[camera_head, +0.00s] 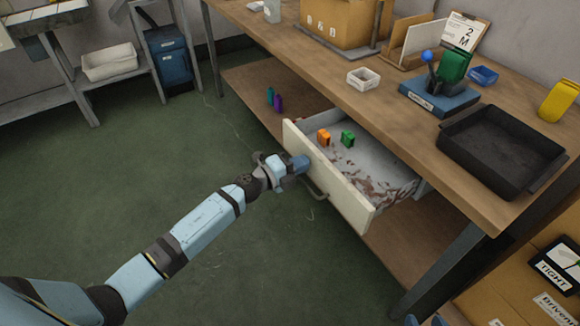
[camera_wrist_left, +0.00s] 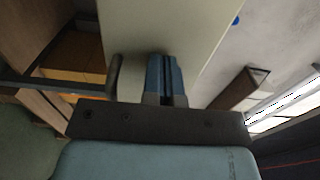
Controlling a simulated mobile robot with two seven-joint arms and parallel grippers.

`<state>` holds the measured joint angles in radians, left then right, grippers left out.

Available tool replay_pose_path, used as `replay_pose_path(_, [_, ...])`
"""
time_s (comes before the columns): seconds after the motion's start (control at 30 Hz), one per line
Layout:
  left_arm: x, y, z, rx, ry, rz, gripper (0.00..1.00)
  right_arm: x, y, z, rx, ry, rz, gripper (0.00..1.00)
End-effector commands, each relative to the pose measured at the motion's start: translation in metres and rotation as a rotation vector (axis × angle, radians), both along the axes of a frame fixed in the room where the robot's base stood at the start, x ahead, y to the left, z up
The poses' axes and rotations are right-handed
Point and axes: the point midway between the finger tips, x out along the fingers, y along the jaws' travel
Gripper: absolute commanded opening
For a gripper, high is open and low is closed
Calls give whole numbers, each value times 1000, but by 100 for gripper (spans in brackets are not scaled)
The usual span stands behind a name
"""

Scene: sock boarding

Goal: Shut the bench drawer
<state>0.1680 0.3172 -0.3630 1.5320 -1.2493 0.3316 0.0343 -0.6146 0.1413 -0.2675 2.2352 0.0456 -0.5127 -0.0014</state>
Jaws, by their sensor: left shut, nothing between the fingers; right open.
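The bench drawer (camera_head: 330,186) stands open, pulled out from under the wooden bench, with its cream front panel facing the floor side. Its inside shows an orange item (camera_head: 323,137), a green item (camera_head: 348,138) and reddish-brown flakes or marks. My left gripper (camera_head: 301,163) is shut and empty, its fingertips at the drawer front, beside the bar handle (camera_head: 316,191). In the left wrist view the shut blue fingers (camera_wrist_left: 162,75) point at the cream panel (camera_wrist_left: 150,28); I cannot tell whether they touch. My right gripper (camera_head: 425,321) barely shows at the bottom edge, fingertips apart.
A lower shelf (camera_head: 250,95) runs beneath. Cardboard boxes stand at lower right. The green floor before the drawer is clear.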

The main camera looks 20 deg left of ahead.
Motion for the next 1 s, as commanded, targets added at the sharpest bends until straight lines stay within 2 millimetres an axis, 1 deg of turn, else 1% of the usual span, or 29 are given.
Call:
replay_pose_path(0.03, [11,-8,2,-1,-2,-1,0,0,0,0,-2,3,0,48])
replay_pose_path(0.3, [66,-52,1,-2,-2,-1,0,0,-1,-6,-2,3,-2,48])
replay_pose_path(0.47, [95,-74,-1,-2,-2,0,0,1,-1,-8,6,-6,-2,48])
replay_pose_path(0.6, [116,-90,-1,0,-2,0,0,1,1,-4,19,-22,1,48])
replay_pose_path(0.67, [122,-96,-1,-1,-2,-1,0,2,3,-2,31,-35,2,48])
replay_pose_path(0.8, [134,-105,-1,-1,-1,-1,0,7,10,11,59,-92,13,48])
replay_pose_path(0.9, [139,-109,0,-1,-1,0,0,13,12,21,69,-131,21,48])
replay_pose_path(1.0, [142,-111,0,-1,-1,0,0,15,14,25,74,-144,27,48])
